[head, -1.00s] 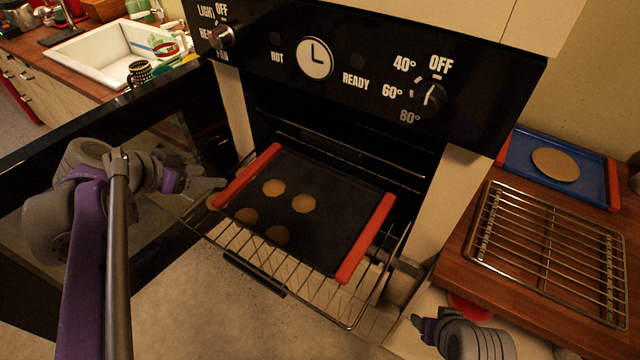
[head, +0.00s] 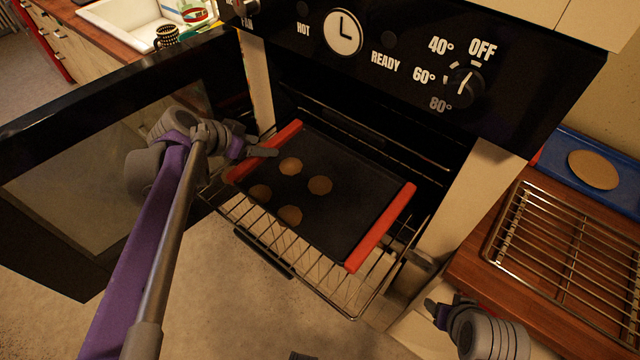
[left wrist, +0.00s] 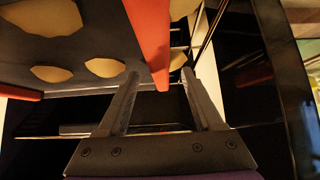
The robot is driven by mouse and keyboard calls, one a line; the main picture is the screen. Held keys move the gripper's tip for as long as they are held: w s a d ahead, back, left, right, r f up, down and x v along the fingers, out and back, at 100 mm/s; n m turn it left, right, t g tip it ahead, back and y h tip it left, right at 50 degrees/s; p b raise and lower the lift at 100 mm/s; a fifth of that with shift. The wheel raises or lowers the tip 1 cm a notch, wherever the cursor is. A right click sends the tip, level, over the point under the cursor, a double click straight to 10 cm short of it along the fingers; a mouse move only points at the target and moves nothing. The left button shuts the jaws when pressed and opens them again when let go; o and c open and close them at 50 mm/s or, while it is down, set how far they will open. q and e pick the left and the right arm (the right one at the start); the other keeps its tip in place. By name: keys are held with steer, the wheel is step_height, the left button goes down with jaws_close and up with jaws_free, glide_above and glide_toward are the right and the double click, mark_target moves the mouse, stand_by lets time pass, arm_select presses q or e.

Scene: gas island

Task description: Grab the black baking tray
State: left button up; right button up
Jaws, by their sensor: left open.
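The black baking tray (head: 345,205) has red handles on its left and right edges and several flat round cookies on it. It rests on the pulled-out wire rack of the oven. My left gripper (head: 268,153) is at the left red handle (head: 245,165). In the left wrist view, its two open fingers (left wrist: 160,74) lie on either side of the red handle (left wrist: 150,35), and the tray (left wrist: 85,55) shows at upper left. I cannot tell whether they touch it. My right gripper (head: 436,312) is low at the right, away from the tray; its jaw state is unclear.
The oven door (head: 100,170) stands open at the left, close to my left arm. A wire cooling rack (head: 570,260) lies on the wooden counter at the right, near a blue tray (head: 615,195) with a round cookie. The oven's control panel (head: 400,50) is above.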

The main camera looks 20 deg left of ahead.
arm_select(q)
steer(key=shift+w+d+f, duration=0.2)
steer(key=shift+w+f, duration=0.3)
jaws_close()
stand_by(1.1)
